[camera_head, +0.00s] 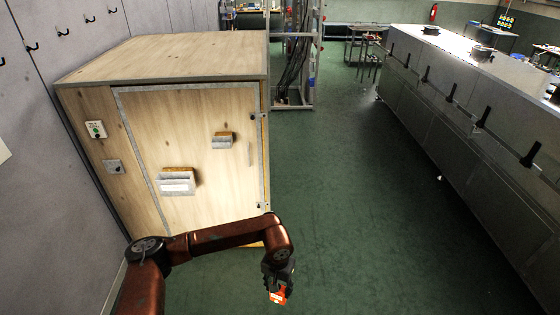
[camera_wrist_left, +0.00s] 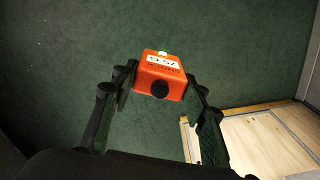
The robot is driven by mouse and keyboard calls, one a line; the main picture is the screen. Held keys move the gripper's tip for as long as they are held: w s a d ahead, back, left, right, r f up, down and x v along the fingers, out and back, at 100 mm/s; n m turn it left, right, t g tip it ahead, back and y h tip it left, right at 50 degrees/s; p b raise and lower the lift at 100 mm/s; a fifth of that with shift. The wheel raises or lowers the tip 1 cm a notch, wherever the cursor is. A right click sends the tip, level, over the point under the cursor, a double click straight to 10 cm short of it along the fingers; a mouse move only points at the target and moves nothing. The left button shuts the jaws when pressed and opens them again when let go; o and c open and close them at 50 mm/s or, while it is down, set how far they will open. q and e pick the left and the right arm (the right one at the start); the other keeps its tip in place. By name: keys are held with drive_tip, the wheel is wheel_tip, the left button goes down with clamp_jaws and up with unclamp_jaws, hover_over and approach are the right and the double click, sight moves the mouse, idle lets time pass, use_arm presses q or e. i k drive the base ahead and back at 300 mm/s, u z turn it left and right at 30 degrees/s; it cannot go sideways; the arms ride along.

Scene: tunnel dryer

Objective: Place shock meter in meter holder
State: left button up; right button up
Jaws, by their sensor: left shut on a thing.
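The shock meter is a small orange box (camera_wrist_left: 160,70) with a white label and a round black knob, seen in the left wrist view. My left gripper (camera_wrist_left: 158,84) is shut on it, one finger on each side. In the head view the orange meter (camera_head: 278,296) shows below the gripper (camera_head: 277,284), over the floor in front of the wooden crate. Two grey holders with orange-brown backs are on the crate's front: a larger one (camera_head: 176,185) at lower left and a smaller one (camera_head: 222,143) at upper right. Which is the meter holder I cannot tell. My right gripper is not in view.
The large wooden crate (camera_head: 165,60) stands at left against a grey wall, with small boxes on its left side. A long grey dryer (camera_head: 450,125) runs along the right. Green floor (camera_head: 370,210) between them is clear. A rack (camera_head: 300,55) stands behind the crate.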

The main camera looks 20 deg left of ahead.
sight(223, 145)
drive_tip(key=z, duration=0.15)
drive_tip(key=i, duration=1.5)
drive_tip(key=u, duration=0.9)
drive_tip(key=i, duration=0.95)
drive_tip(key=u, duration=0.85)
